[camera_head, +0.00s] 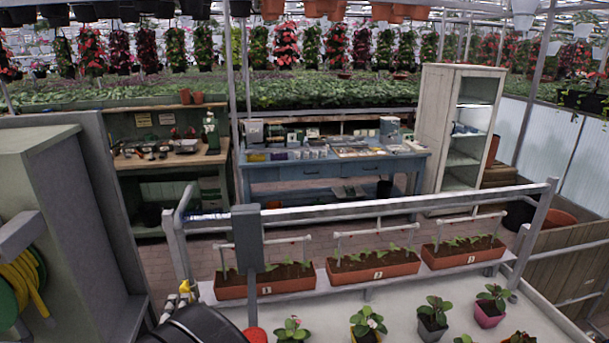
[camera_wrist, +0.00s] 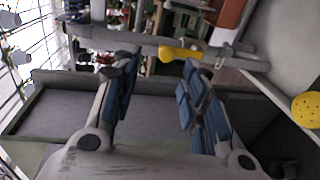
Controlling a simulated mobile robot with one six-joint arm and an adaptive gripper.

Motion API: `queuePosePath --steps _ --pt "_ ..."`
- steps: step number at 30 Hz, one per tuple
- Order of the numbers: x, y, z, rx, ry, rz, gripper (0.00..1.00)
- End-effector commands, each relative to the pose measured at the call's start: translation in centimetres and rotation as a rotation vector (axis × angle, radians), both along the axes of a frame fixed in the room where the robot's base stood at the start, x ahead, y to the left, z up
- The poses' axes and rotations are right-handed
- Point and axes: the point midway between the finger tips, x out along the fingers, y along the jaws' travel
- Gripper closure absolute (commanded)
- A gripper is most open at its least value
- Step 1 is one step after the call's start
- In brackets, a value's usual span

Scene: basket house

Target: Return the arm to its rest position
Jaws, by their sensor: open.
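My gripper (camera_wrist: 158,68) shows in the wrist view with its two blue-padded fingers spread apart. Nothing is between the fingers. Behind them are a grey rail (camera_wrist: 150,42) with a yellow part (camera_wrist: 180,54) on it and a flat grey panel (camera_wrist: 70,112). I cannot tell whether the fingers touch anything, but they seem clear. The gripper cannot be made out in the head view.
In the head view, numbered planters (camera_head: 372,270) line a railed bench (camera_head: 400,323) holding several potted plants (camera_head: 434,318). A green cabinet (camera_head: 50,210) with a yellow hose (camera_head: 25,283) stands left. A blue table (camera_head: 340,165) and white cupboard (camera_head: 433,135) stand behind.

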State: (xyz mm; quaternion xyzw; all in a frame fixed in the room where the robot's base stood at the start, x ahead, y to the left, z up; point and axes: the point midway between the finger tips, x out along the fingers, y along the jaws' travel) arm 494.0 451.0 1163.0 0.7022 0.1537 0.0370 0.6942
Motion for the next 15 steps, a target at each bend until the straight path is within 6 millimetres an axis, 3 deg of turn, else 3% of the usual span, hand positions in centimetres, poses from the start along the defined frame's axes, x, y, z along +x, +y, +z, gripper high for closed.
queuePosePath --steps 3,7,11,15 --pt "2.9 -3.5 3.7 0.210 0.158 -0.009 0.60" --pt "3.8 -8.3 6.9 0.416 0.352 -0.032 0.60" --pt "2.6 -14.2 9.4 0.590 0.533 -0.093 0.60" --pt "-0.7 -21.2 10.8 0.742 0.710 -0.216 0.60"
